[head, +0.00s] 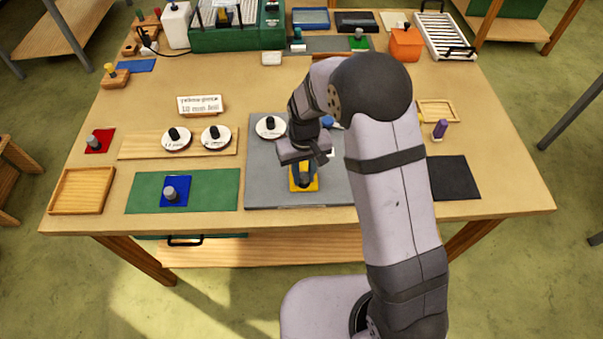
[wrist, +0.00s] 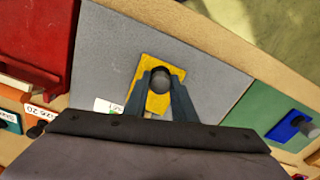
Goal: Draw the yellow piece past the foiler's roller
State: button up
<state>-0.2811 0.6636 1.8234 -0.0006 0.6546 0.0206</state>
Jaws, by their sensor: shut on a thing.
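The yellow piece (head: 297,186) lies at the front part of the grey board (head: 262,190), with a dark knob standing on it. In the wrist view the yellow piece (wrist: 177,72) shows with its round grey knob between the fingers. My gripper (wrist: 160,83) is shut on that knob. In the head view my gripper (head: 305,168) is directly above the piece. I cannot tell whether the piece touches the board. A white disc (head: 266,132) with a black knob is at the board's back left. My arm hides the board's right side; I cannot clearly make out the foiler's roller.
A sign (head: 200,105) mentions the yellow piece and 10 mm foil. Two white discs sit on a wooden strip (head: 130,147). A green mat (head: 225,190) with a blue piece (head: 178,198) is left; a black mat (head: 458,178) is right. A red block (wrist: 40,40) edges the wrist view.

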jog(key=shift+d, duration=0.55)
jog(key=shift+d, duration=0.15)
jog(key=shift+s, duration=0.15)
jog(key=shift+s, duration=0.9)
jog(key=s+r+p, duration=0.2)
jog(key=r+p, duration=0.1)
jog(key=s+r+p, duration=0.1)
jog(key=r, duration=0.1)
jog(key=shift+p, duration=0.35)
dwell(0.4)
